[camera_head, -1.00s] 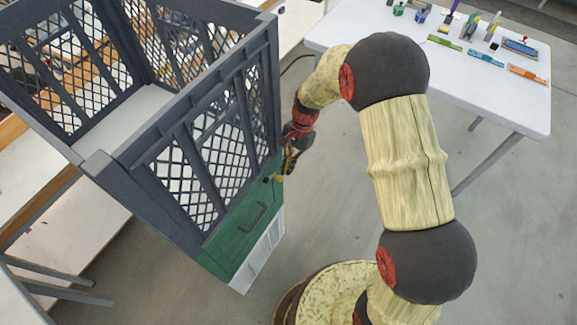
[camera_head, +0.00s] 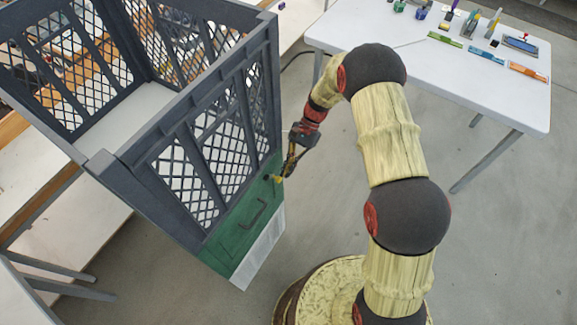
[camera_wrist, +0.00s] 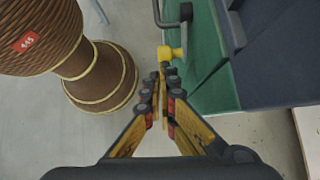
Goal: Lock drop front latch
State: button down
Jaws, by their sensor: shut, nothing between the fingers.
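The crate's green drop front (camera_head: 232,237) forms the lower part of the dark grey lattice crate's front. A dark U-shaped handle (camera_head: 252,215) sits on it. The latch's yellow knob (camera_head: 277,178) sticks out near the panel's upper right corner, and in the wrist view the yellow knob (camera_wrist: 172,53) stands out from the green panel (camera_wrist: 208,50). My gripper (camera_head: 285,174) is beside the knob. In the wrist view my gripper (camera_wrist: 166,72) is shut and empty, its tips just short of the knob. I cannot tell whether they touch it.
The dark grey crate (camera_head: 190,125) stands on a light bench (camera_head: 60,225) at left. A white table (camera_head: 450,80) with small tools is at upper right.

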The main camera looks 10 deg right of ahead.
jog(key=shift+s+a+f+g+y+b, duration=0.1)
jog(key=shift+s+a+f+g+y, duration=0.15)
jog(key=shift+s+f+g+y, duration=0.25)
jog(key=shift+s+a+f+g+y+b, duration=0.15)
jog(key=shift+a+f+g+y, duration=0.15)
jog(key=shift+f+g, duration=0.3)
jog(key=shift+s+a+f+g+y+b, duration=0.1)
jog(key=shift+s+a+f+g+y, duration=0.15)
jog(key=shift+s+f+g+y, duration=0.25)
jog(key=shift+f, duration=0.2)
jog(key=shift+r, duration=0.15)
dwell(0.7)
